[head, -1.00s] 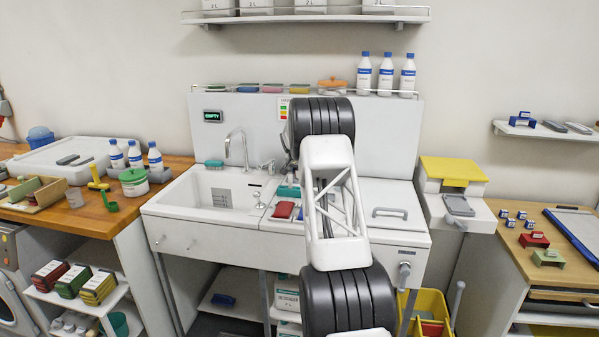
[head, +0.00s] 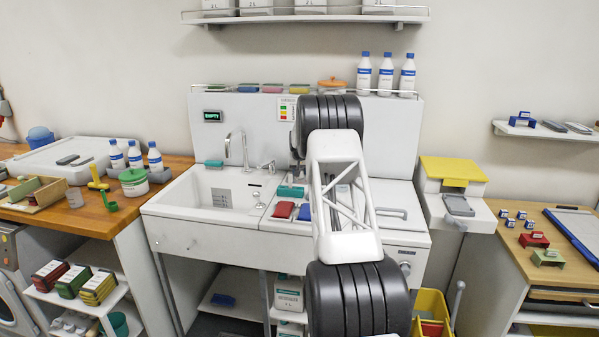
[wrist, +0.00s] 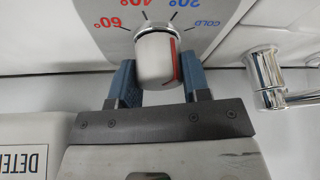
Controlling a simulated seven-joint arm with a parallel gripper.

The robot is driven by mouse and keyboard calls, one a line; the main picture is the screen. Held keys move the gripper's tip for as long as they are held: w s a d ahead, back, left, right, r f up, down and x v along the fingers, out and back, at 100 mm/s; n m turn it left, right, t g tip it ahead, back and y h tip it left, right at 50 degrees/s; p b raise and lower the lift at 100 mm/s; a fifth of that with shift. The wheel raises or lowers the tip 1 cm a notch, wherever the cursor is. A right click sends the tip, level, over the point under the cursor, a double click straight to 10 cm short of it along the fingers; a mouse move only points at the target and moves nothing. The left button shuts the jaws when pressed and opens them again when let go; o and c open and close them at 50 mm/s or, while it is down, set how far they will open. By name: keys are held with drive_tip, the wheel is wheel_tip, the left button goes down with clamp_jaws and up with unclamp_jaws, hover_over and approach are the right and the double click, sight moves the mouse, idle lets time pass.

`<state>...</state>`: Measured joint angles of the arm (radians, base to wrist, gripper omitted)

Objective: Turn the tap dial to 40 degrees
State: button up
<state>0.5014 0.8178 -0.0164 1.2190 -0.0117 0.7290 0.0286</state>
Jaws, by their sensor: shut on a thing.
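The tap dial (wrist: 153,60) is a white and chrome knob in the wrist view, with a red line on its right side. Its scale plate (wrist: 210,12) shows 60°, 40°, 20° and COLD from left to right. The red line lies on the side toward 20° and COLD; I cannot read its exact setting. My gripper (wrist: 157,84) has its blue fingers on both sides of the knob, shut on it. In the head view my arm hides the dial, and the fingertips are not clear.
The chrome tap (head: 237,146) stands over the white sink (head: 212,190), left of my arm. A chrome fitting (wrist: 266,75) is close right of the gripper in the wrist view. A display (head: 213,116) reads EMPTY. Red (head: 283,210) and blue (head: 305,212) items lie below.

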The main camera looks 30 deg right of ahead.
idle(0.3)
drive_tip(key=o, duration=0.9)
drive_tip(key=shift+r, duration=0.1)
drive_tip(key=v, duration=0.7)
drive_tip(key=shift+s+r, duration=0.15)
drive_tip(key=shift+r, duration=0.15)
